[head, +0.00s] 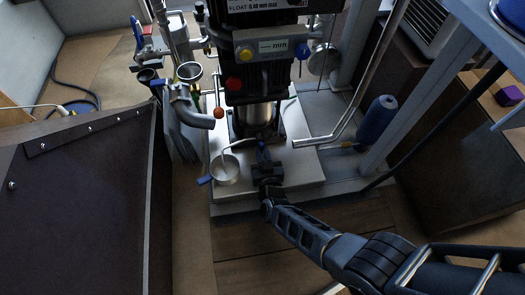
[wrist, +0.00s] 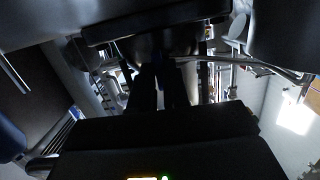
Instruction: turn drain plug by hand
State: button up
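My gripper (head: 263,152) reaches in over the front of the pale base plate, at the foot of the dark machine. In the wrist view its two dark fingers (wrist: 160,82) stand close together with a narrow gap between them. A small blue part (head: 260,144) shows at the fingertips, and a dim bluish spot shows between them in the wrist view. I cannot tell whether this is the drain plug or whether the fingers touch it. The fingers and shadow hide the plug area.
A small round metal cup (head: 225,170) with a blue handle stands left of my gripper on the base plate (head: 300,172). A red-knobbed lever (head: 219,113) rises behind it. A bent metal pipe (head: 318,139) lies to the right. A blue cylinder (head: 376,121) stands farther right.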

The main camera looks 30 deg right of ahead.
jog(key=o, duration=0.4)
jog(key=shift+s, duration=0.1)
jog(key=shift+f+p+v, duration=0.25)
jog(key=shift+p+v, duration=0.3)
jog(key=shift+v, duration=0.9)
jog(key=shift+f+p+v, duration=0.2)
jog(key=shift+p+v, duration=0.35)
jog(key=shift+v, duration=0.9)
jog(key=shift+s, duration=0.1)
jog(key=p+v, duration=0.2)
jog(key=v, duration=0.5)
jog(key=shift+s+a+p, duration=0.1)
jog(key=shift+s+p, duration=0.25)
